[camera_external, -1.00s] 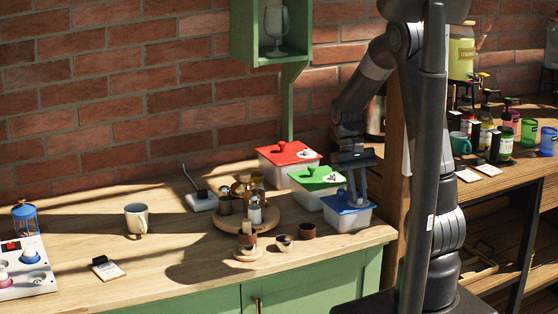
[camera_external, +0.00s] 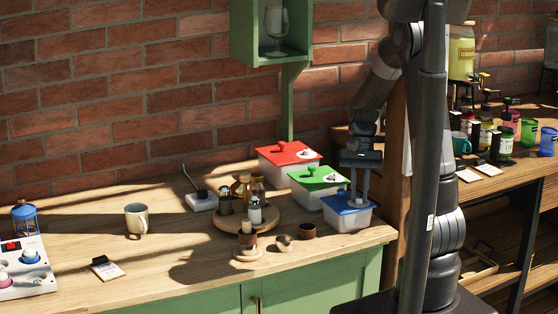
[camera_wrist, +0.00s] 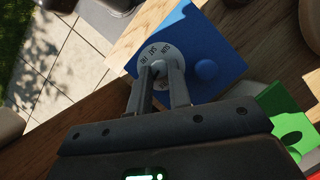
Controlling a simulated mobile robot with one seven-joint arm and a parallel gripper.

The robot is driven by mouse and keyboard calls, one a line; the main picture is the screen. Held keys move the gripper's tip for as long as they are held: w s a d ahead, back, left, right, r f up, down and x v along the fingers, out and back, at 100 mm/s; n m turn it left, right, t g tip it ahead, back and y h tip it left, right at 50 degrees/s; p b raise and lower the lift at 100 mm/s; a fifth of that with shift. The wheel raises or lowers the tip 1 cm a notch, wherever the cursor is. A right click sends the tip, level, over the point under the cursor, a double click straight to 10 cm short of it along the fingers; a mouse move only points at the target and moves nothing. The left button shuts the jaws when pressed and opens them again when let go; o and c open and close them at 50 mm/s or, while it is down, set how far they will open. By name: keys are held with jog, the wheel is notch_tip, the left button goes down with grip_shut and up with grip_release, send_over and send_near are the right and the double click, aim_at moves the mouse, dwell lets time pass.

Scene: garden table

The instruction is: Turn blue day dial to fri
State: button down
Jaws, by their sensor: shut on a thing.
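The blue-lidded box (camera_external: 347,216) stands at the right end of the green counter, its lid carrying a white day dial. In the wrist view the white dial (camera_wrist: 153,52) lies on the blue lid (camera_wrist: 208,45), with letters reading SUN, SAT and FRI around the visible part. A blue knob (camera_wrist: 206,69) sits beside it. My gripper (camera_external: 358,204) points down onto the dial. Its fingers (camera_wrist: 160,80) are closed around the dial's small middle grip, which they mostly hide. The near part of the dial is hidden by the fingers.
Green-lidded (camera_external: 319,180) and red-lidded (camera_external: 289,153) boxes stand behind the blue one. A round wooden tray (camera_external: 233,220) with bottles is to the left, with small cups near it. A mug (camera_external: 137,218) stands farther left. The counter's right edge is close to the blue box.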

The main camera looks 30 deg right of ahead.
dwell(0.3)
jog(key=c, duration=1.3)
grip_release()
jog(key=v, duration=1)
jog(key=shift+w+r, duration=0.1)
jog(key=shift+r, duration=0.3)
